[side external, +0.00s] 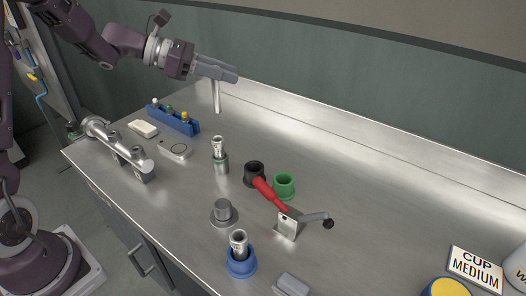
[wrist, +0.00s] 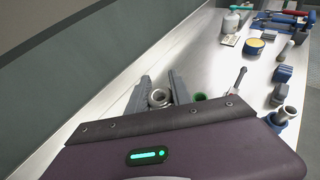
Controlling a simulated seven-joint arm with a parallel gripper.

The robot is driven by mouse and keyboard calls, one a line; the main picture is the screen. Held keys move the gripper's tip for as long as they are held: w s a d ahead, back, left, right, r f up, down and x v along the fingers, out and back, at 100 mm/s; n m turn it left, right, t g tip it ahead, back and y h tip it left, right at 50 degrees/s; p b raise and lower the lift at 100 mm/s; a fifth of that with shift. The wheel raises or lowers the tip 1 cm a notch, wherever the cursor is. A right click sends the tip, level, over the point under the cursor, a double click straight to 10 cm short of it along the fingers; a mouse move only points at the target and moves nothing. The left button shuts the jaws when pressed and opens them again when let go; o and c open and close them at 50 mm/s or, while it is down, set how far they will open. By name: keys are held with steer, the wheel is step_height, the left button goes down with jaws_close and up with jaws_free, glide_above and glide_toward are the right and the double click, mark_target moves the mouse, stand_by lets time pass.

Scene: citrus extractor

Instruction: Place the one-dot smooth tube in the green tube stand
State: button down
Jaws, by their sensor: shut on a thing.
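My gripper (side external: 229,76) is shut on a slim metal tube (side external: 217,96) and holds it hanging roughly upright above the back of the bench. In the wrist view the tube's round open end (wrist: 158,98) shows between the two fingers (wrist: 158,88). No dot marks can be made out on it. The green tube stand (side external: 285,186) is an empty-looking cup on the bench, well to the right of and nearer than my gripper. It shows partly in the wrist view (wrist: 200,97), behind my gripper's body.
A black stand (side external: 254,172) and a red-handled tool (side external: 270,194) crowd the green stand. Other tubes stand upright at a grey-green holder (side external: 221,165) and in a blue stand (side external: 241,267). A blue rack (side external: 174,119) sits left. The bench's back strip is clear.

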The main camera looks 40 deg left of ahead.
steer(key=w+d+f+m+g+h, duration=0.1)
steer(key=d+f+m+g+h, duration=0.1)
steer(key=d+f, duration=0.5)
steer(key=w+d+f+m+g+h, duration=0.1)
steer(key=d+f+m+g, duration=0.1)
steer(key=d, duration=0.9)
glide_above(293, 180)
step_height(293, 180, down, 10)
steer(key=shift+f, duration=0.15)
steer(key=c, duration=1.1)
jaws_free()
steer(key=shift+f, duration=0.15)
steer(key=shift+c, duration=0.2)
